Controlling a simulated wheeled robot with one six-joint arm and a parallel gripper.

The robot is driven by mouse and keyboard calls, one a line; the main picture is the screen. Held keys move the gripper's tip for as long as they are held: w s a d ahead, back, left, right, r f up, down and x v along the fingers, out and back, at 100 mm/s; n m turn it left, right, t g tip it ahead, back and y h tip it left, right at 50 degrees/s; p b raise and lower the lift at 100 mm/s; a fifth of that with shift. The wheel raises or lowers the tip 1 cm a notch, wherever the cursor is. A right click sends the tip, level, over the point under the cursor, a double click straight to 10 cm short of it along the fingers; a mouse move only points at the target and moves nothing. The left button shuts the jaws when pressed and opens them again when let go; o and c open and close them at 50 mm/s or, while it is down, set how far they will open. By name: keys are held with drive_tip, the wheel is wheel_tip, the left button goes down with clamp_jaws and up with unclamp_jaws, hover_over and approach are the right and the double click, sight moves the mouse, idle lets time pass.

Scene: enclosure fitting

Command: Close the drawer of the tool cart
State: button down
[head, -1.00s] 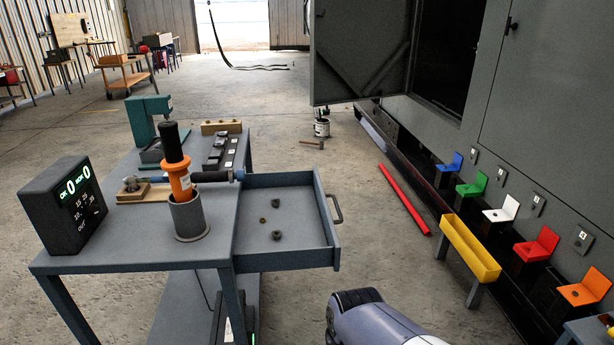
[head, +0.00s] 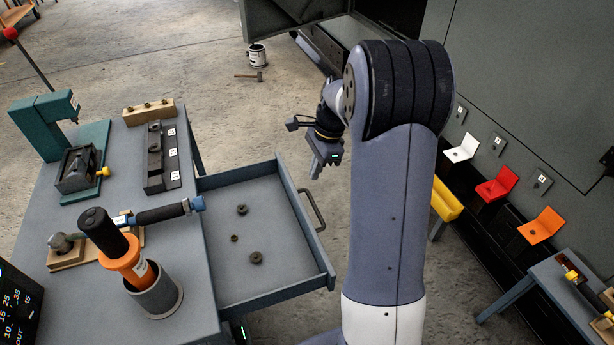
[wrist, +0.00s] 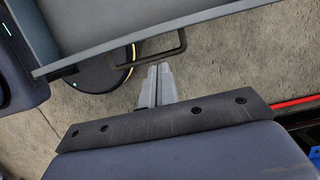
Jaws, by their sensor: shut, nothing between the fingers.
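The tool cart (head: 100,208) stands at the left in the head view. Its grey drawer (head: 228,193) is pulled out to the right, with a few small dark nuts lying in it. The dark drawer handle (head: 313,208) is on the drawer's right-hand front. My gripper (head: 316,174) is beside the drawer front, just beyond the handle in the picture, shut and empty. In the wrist view the closed fingers (wrist: 158,72) point toward the handle (wrist: 160,50), with a small gap visible in the picture. I cannot tell exact depth.
An orange tool stands in a grey cup (head: 157,292) on the cart top. A yellow trough (head: 446,201) and coloured brackets (head: 497,187) line the right wall. Floor right of the drawer is partly hidden by my arm.

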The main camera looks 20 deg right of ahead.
drive_tip(key=x, duration=1)
drive_tip(key=shift+a, duration=0.1)
drive_tip(key=p, duration=0.2)
hover_over(227, 232)
drive_tip(key=d, duration=0.1)
drive_tip(key=shift+d, duration=0.1)
idle(0.5)
